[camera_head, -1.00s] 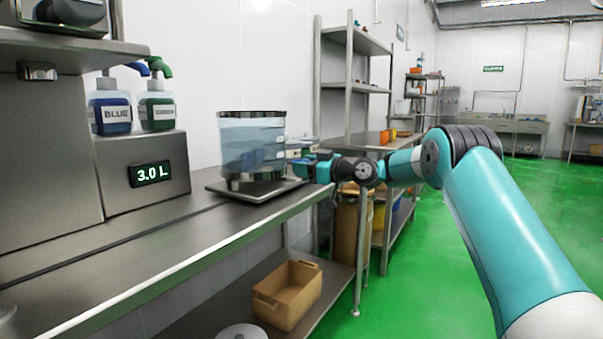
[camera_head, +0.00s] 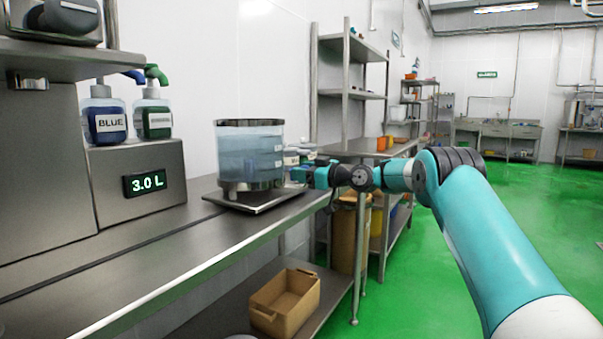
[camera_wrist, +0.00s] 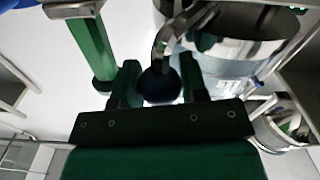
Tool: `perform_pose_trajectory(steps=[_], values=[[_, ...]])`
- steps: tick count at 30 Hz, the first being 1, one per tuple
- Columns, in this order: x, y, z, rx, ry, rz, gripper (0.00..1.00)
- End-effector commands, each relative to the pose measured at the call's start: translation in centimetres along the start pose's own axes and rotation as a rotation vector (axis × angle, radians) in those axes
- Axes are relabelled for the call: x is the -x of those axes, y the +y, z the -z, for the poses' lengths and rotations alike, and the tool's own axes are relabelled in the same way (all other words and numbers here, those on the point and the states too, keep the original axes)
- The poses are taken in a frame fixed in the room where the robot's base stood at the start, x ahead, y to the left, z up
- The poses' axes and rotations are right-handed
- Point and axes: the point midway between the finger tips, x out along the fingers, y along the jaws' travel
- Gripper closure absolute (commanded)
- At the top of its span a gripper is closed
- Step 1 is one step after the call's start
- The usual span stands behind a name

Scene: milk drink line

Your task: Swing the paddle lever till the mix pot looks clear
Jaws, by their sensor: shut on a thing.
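The mix pot (camera_head: 250,158) is a clear round vessel with a dark rim, on a flat metal tray (camera_head: 232,202) on the bench. Its liquid is translucent grey-blue and looks fairly even, with faint level bands. In the wrist view the pot (camera_wrist: 235,75) is at the upper right. My gripper (camera_head: 306,175) is at the pot's right side. In the wrist view its two fingers (camera_wrist: 158,88) are shut on the dark ball knob (camera_wrist: 160,86) of the paddle lever. The lever's bent metal rod (camera_wrist: 168,38) runs up from the knob. The paddle inside the pot cannot be made out.
Small bottles (camera_head: 291,157) stand behind my gripper. A cardboard box (camera_head: 285,303) sits on the lower shelf. Green floor lies open at right.

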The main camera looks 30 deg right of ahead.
Motion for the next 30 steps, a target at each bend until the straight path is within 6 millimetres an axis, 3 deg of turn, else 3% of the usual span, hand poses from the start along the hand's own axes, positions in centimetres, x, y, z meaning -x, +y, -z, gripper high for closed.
perform_pose_trajectory(steps=[1, 4, 11, 16, 20, 30], values=[[0.3, 0.5, -0.1, 0.002, -0.003, -0.013, 0.58], [0.3, 0.4, -0.1, 0.002, -0.003, -0.011, 0.36], [-0.1, 0.0, 0.0, 0.001, -0.001, -0.003, 0.36], [0.7, 0.0, 0.0, 0.002, -0.002, -0.003, 0.36], [3.0, 0.1, 0.0, 0.0, -0.002, -0.006, 0.36], [11.7, 0.1, 0.0, -0.001, -0.002, -0.009, 0.36]])
